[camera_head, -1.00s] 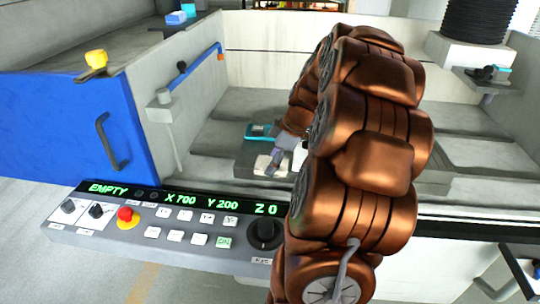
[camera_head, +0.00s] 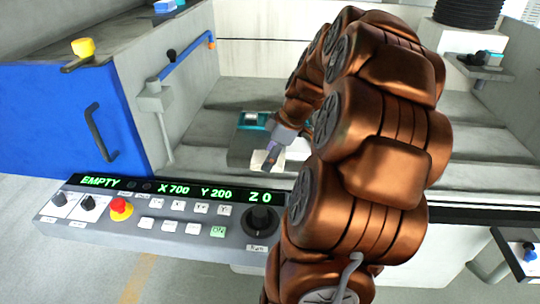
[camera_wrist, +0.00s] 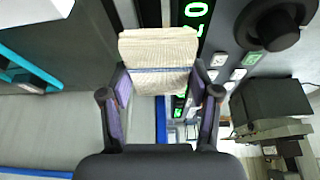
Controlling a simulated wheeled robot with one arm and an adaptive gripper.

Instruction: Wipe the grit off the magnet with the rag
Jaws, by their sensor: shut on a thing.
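My gripper (camera_head: 272,153) is shut on the rag, a folded cream cloth (camera_wrist: 158,50) with a blue stripe. In the wrist view the rag spans the gap between the two fingers (camera_wrist: 160,82). In the head view the rag (camera_head: 262,161) shows as a pale patch at the front of a dark grey block (camera_head: 240,157). I cannot tell whether they touch. A teal-framed piece (camera_head: 253,120) with a pale centre is at the block's far side. I cannot tell which of these is the magnet, and no grit can be made out.
The control panel (camera_head: 160,213) with knobs, a red button (camera_head: 120,207) and a display runs in front. A blue cabinet door (camera_head: 60,115) stands left. A blue-handled bar (camera_head: 185,62) is on the tank's left wall. The grey tank floor (camera_head: 215,140) around the block looks clear.

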